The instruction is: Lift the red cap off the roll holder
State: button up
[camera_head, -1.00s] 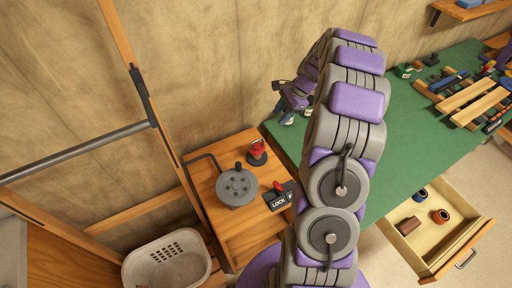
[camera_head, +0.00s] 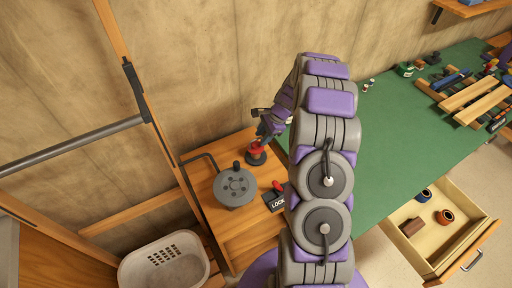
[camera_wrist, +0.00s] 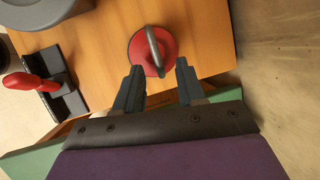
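The red cap (camera_head: 256,147) sits on a dark round base, the apparent roll holder (camera_head: 256,159), on the wooden stand. In the wrist view the red cap (camera_wrist: 168,60) is a round disc with a grey arched handle, seen from above. My gripper (camera_wrist: 158,78) is open, with its two dark fingers apart and nothing held. The handle's near end lies close to the gap between the fingertips. I cannot tell how high the fingers are above it. In the head view my gripper (camera_head: 266,132) is at the cap's upper right.
A grey round crank disc (camera_head: 235,187) and a red-handled LOCK switch (camera_head: 278,190) stand close by on the wooden stand (camera_head: 240,243). A wooden frame post (camera_head: 160,130) rises at left. A white basket (camera_head: 165,262) is below. The green bench (camera_head: 385,150) and open drawer (camera_head: 435,235) are at right.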

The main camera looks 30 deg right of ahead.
jog(key=shift+x, duration=1.05)
jog(key=shift+a+r, duration=0.1)
jog(key=shift+c, duration=0.5)
grip_shut()
